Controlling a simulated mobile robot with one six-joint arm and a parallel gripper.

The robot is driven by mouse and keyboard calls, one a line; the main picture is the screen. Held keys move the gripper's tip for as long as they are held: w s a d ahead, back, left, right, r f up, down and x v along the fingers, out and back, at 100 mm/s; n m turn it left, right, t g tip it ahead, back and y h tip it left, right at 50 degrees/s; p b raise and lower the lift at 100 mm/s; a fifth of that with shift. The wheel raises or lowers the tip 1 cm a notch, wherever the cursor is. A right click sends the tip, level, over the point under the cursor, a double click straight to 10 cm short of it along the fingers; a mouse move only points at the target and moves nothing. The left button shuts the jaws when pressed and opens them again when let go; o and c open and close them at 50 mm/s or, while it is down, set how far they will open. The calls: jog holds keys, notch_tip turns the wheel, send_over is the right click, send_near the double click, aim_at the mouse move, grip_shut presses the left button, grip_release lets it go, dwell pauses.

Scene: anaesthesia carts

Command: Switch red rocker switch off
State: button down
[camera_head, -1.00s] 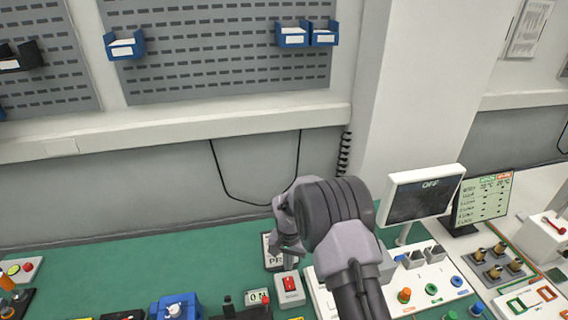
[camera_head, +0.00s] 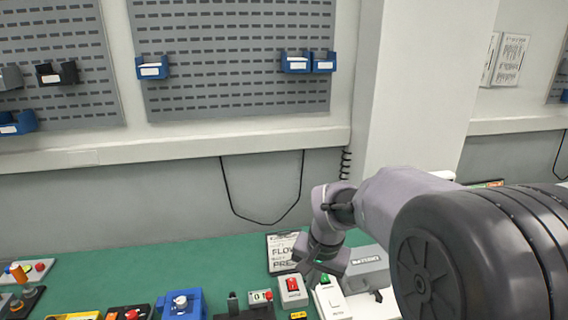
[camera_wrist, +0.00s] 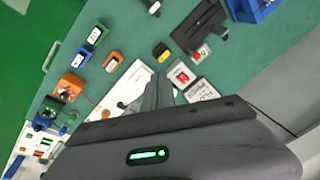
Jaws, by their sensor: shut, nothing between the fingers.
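The red rocker switch (camera_head: 292,284) sits in a small white housing on the green bench, at the lower middle of the head view. It also shows in the wrist view (camera_wrist: 182,76), just right of the finger tips. I cannot tell which way the rocker is tipped. My gripper (camera_head: 312,278) is shut and empty, pointing down just right of the switch in the head view. It looks apart from the switch, though the exact gap is unclear. In the wrist view my gripper (camera_wrist: 158,92) shows as grey fingers together.
My arm hides much of the right bench.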

jog(key=s+d+f+t+b, duration=0.1)
jog(key=s+b, duration=0.4)
jog(key=s, duration=0.7)
jog(key=s+d+t+y+b, duration=0.1)
jog(key=s+b, duration=0.4)
jog(key=s, duration=0.7)
jog(key=shift+s+d+f+t, duration=0.15)
jog(key=shift+d+f+t, duration=0.25)
jog(key=shift+d+t, duration=0.4)
